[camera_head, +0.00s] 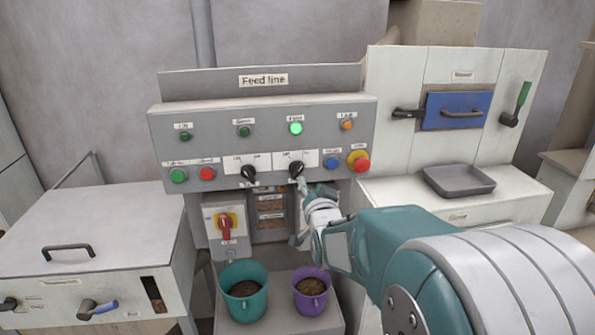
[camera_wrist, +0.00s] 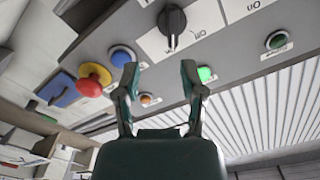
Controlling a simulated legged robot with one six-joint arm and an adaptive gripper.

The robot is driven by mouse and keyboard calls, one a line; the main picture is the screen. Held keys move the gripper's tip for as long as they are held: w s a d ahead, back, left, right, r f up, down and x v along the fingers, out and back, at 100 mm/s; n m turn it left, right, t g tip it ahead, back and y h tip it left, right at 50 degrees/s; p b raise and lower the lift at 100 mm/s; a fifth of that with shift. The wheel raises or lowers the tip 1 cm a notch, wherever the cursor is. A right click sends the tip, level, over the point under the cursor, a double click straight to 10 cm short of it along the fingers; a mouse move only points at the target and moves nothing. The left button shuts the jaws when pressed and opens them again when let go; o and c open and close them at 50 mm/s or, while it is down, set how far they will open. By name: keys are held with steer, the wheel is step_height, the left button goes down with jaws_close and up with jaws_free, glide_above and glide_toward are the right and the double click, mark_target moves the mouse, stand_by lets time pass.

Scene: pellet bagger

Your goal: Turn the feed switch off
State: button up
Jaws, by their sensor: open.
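The grey feed line panel (camera_head: 225,145) carries two black rotary switches on white plates. The right switch (camera_head: 296,169) has my gripper (camera_head: 302,190) just below and in front of it. The labels are too small in the head view to tell which switch is the feed one. In the wrist view, turned about upside down, a black switch (camera_wrist: 172,22) lies beyond my fingertips, with "Off" lettering beside it. Its grip bar runs roughly upright in that picture. My gripper (camera_wrist: 158,78) is open, with nothing between its fingers, apart from the switch.
The left black switch (camera_head: 249,173), blue button (camera_head: 332,162) and red-yellow emergency stop (camera_head: 359,161) are close by. A green lamp (camera_head: 296,128) glows above. A red-handled switch box (camera_head: 226,223) hangs lower left. Teal (camera_head: 245,304) and purple (camera_head: 310,303) buckets stand below.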

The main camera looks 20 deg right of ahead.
mark_target(298, 172)
steer(key=w, duration=0.4)
steer(key=w+a, duration=0.1)
steer(key=w, duration=0.1)
steer(key=shift+w, duration=0.25)
steer(key=shift+w+d+r, duration=0.1)
steer(key=shift+w+d, duration=0.15)
steer(key=shift+d, duration=0.05)
steer(key=shift+w+d, duration=0.1)
steer(key=shift+d, duration=0.6)
steer(key=shift+a, duration=0.15)
steer(key=c, duration=0.7)
steer(key=shift+a, duration=0.25)
jaws_close()
